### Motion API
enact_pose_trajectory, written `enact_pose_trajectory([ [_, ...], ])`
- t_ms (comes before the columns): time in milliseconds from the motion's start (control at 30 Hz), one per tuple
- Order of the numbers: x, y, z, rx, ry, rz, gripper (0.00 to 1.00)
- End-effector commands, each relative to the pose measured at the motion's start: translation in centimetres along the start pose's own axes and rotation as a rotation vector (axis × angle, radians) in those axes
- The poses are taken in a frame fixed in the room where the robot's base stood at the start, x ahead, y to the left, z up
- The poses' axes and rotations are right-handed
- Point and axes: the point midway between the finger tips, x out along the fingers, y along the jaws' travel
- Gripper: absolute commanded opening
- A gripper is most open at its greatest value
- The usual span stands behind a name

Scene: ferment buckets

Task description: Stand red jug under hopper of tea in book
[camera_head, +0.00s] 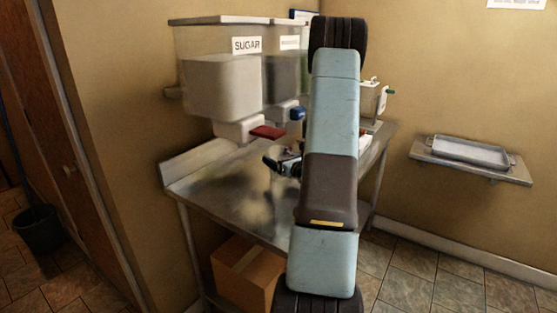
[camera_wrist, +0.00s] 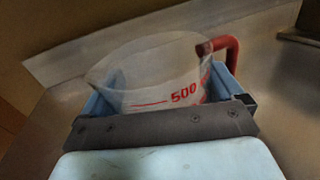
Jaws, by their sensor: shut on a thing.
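My gripper (camera_head: 283,163) is above the steel table, below and in front of the hoppers. In the wrist view, its blue fingers are shut on a clear jug (camera_wrist: 140,72) with a red handle (camera_wrist: 232,50) and red marks reading 500. The jug looks upright and empty; whether it touches the table I cannot tell. The sugar hopper (camera_head: 222,90) has a red lever (camera_head: 267,132). A second hopper (camera_head: 284,75) beside it has a blue lever (camera_head: 297,113); its label is too small to read. My arm hides what lies to its right. No open book is clearly visible.
The steel table (camera_head: 215,195) has bare room at its left front. A white device (camera_head: 372,98) with a green-tipped part stands at the right back. A wall shelf (camera_head: 470,168) holds a metal tray (camera_head: 468,151). A cardboard box (camera_head: 245,272) sits below the table.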

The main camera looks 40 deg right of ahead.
Motion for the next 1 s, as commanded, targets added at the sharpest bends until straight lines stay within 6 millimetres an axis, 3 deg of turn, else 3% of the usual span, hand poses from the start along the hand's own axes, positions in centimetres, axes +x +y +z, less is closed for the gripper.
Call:
enact_pose_trajectory([
  [133, 0.0, 0.0, -0.2, 0.000, 0.001, 0.000, 0.64],
  [167, 0.0, 0.0, -0.2, 0.000, 0.001, 0.000, 0.96],
  [200, 0.0, 0.0, -0.2, 0.000, 0.001, 0.000, 1.00],
  [567, -0.5, -0.1, 0.0, 0.001, 0.001, -0.002, 1.00],
  [1000, -8.2, -0.1, 0.0, 0.001, 0.002, -0.003, 1.00],
])
